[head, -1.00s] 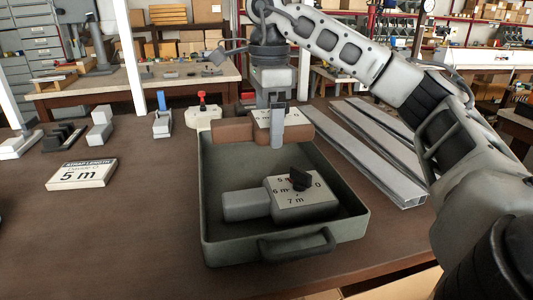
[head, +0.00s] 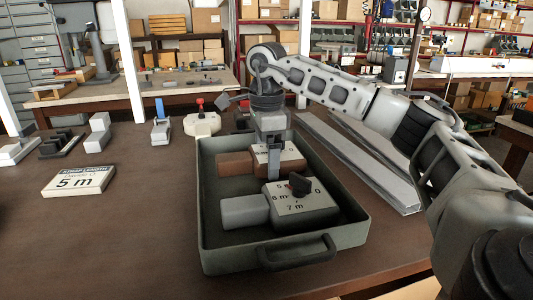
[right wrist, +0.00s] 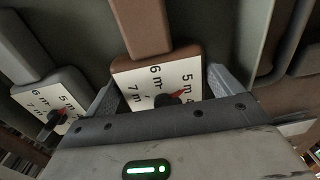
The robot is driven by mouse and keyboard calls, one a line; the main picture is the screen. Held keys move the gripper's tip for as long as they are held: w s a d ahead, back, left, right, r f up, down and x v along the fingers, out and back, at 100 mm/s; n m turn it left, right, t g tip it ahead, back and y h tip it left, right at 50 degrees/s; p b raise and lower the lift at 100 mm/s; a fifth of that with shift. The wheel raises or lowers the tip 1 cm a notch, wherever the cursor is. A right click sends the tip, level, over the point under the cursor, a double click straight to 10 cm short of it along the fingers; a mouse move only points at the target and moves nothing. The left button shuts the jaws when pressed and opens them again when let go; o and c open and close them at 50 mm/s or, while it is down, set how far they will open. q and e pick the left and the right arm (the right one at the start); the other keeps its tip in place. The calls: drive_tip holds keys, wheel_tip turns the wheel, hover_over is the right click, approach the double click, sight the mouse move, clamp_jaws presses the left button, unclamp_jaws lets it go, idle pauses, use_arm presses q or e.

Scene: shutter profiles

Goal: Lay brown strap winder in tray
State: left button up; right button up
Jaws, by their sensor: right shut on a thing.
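The brown strap winder (head: 235,163) is inside the far part of the dark green tray (head: 345,243), below the rim level. Whether it touches the floor is hard to tell. My right gripper (head: 273,172) reaches down from above and is shut on its dial body. In the right wrist view the brown winder (right wrist: 145,30) sits between the fingers, its white dial facing the camera and the red pointer near 5 m. A grey strap winder (head: 245,211) with a black knob lies in the near part of the tray. My left gripper is not in view.
A sign reading 5 m (head: 78,181) lies on the table at left. A cream block with a red knob (head: 202,120) stands behind the tray, a blue-handled tool (head: 160,125) beside it. Long metal profiles (head: 365,165) lie to the right.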

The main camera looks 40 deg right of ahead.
drive_tip(key=o, duration=0.9)
drive_tip(key=shift+f, duration=0.15)
use_arm(q)
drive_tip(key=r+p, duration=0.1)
drive_tip(key=p, duration=0.2)
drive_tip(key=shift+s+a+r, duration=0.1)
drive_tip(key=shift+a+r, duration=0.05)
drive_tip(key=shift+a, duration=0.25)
use_arm(e)
wheel_tip(320, 180, up, 12)
drive_tip(key=shift+r, duration=0.2)
